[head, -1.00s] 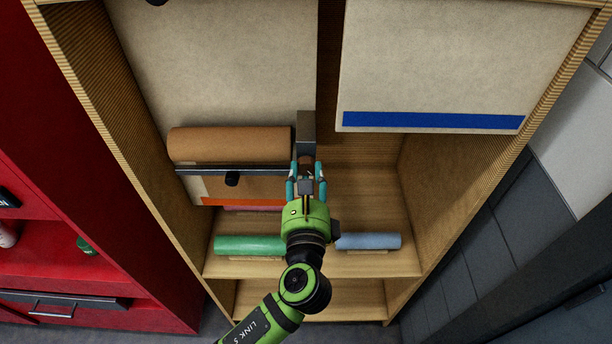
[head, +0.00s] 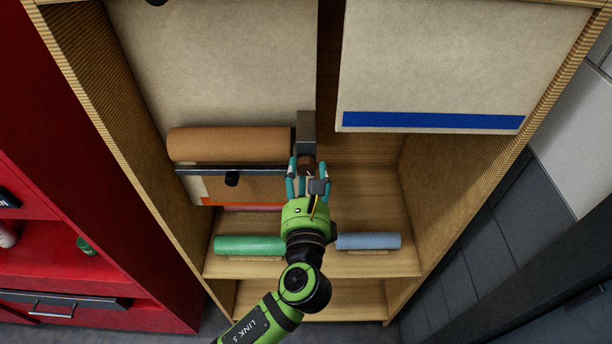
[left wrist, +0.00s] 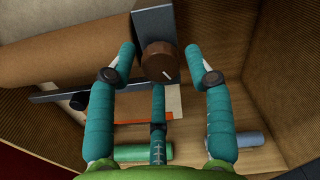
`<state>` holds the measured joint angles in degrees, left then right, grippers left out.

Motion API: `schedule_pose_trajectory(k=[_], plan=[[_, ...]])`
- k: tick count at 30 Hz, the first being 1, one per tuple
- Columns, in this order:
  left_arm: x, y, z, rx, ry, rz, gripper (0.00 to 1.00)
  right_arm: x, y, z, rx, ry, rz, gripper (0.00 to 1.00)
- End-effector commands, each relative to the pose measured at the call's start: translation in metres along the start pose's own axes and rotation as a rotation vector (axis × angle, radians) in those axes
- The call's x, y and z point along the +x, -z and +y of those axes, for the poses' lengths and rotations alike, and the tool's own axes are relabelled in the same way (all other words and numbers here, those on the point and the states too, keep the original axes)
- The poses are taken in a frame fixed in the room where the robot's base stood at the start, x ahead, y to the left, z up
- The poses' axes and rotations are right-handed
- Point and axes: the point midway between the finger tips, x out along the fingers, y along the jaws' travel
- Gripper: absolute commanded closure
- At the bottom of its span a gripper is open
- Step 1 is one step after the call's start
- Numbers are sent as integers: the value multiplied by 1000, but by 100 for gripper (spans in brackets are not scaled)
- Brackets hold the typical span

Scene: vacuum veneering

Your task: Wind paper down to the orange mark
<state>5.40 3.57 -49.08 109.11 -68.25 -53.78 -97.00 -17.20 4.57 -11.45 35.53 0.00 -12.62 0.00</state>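A brown paper roll (head: 230,144) hangs in the left half of the wooden cabinet, above a dark bar (head: 205,171) with a black knob (head: 232,179). Below the bar, a strip of paper shows with an orange mark (head: 242,205) near its lower edge. A round brown knob with a white line (left wrist: 159,62) sits on the grey block (left wrist: 153,22) at the roll's right end. My left gripper (head: 307,172) is in front of this knob. Its teal fingers are spread open around the knob, with gaps visible in the left wrist view (left wrist: 165,72). My right gripper is not in view.
A beige panel with a blue stripe (head: 432,120) hangs at right. A green roll (head: 248,244) and a blue roll (head: 368,241) lie on the shelf below. Red drawers (head: 70,320) stand left.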

Motion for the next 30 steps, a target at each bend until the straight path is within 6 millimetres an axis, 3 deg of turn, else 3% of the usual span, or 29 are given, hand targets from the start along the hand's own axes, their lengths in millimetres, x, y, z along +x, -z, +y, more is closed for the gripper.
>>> schedule_pose_trajectory(k=[13,24,30], plan=[[-10,3,0,0,0,7,38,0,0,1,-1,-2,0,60],[-84,3,0,-1,0,8,38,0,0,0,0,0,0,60],[-112,2,0,1,-1,4,38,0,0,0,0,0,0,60]])
